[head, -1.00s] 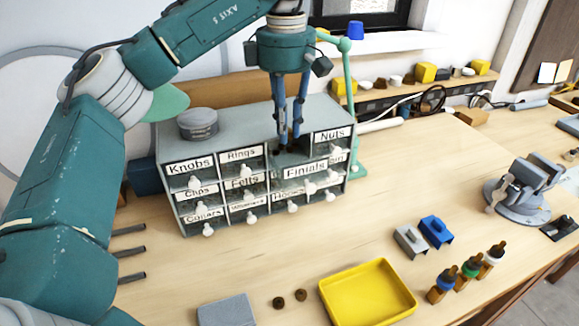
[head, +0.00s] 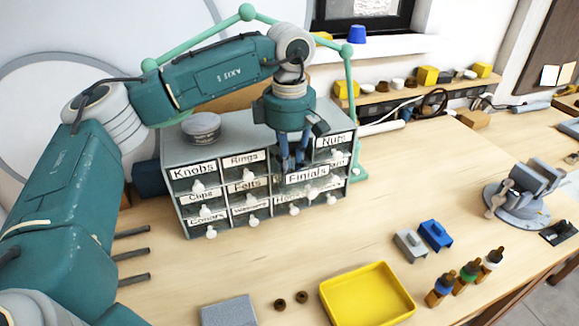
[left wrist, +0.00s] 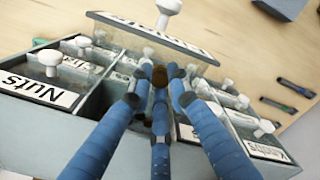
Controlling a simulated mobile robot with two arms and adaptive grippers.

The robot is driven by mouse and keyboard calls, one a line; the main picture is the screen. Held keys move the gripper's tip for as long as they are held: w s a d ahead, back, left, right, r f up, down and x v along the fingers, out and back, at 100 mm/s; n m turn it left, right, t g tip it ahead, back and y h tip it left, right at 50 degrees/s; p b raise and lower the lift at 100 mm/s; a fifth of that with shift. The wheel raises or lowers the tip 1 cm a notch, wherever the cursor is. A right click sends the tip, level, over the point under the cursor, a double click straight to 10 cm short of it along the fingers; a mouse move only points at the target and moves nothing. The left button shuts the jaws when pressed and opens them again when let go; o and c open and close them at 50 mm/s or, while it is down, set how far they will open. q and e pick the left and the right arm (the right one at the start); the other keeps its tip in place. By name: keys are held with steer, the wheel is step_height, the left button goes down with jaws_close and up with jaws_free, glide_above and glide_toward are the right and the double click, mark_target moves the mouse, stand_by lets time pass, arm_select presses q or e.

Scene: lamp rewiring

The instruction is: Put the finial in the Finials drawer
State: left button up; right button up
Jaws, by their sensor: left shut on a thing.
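The cabinet of small labelled drawers (head: 255,130) stands on the bench. Its Finials drawer (head: 307,176) is pulled out at the right of the middle; its front also shows in the left wrist view (left wrist: 150,36). My left gripper (head: 291,165) points down into the open Finials drawer, behind its front. In the left wrist view its blue fingers (left wrist: 160,72) are closed around a small brown finial (left wrist: 160,77), mostly covered by the fingers. Whether the finial touches the drawer floor cannot be seen. My right gripper is not in view.
A round grey tin (head: 201,127) sits on the cabinet top. The Nuts drawer (head: 334,141) is beside the gripper. A yellow tray (head: 368,294), two small brown parts (head: 291,300) and several bottles (head: 467,276) are in front.

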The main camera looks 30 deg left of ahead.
arm_select(q)
steer(key=o, duration=0.6)
steer(key=shift+f, duration=0.15)
steer(key=shift+r, duration=0.35)
step_height(320, 180, up, 12)
steer(key=shift+f+b, duration=0.15)
steer(key=shift+b, duration=0.5)
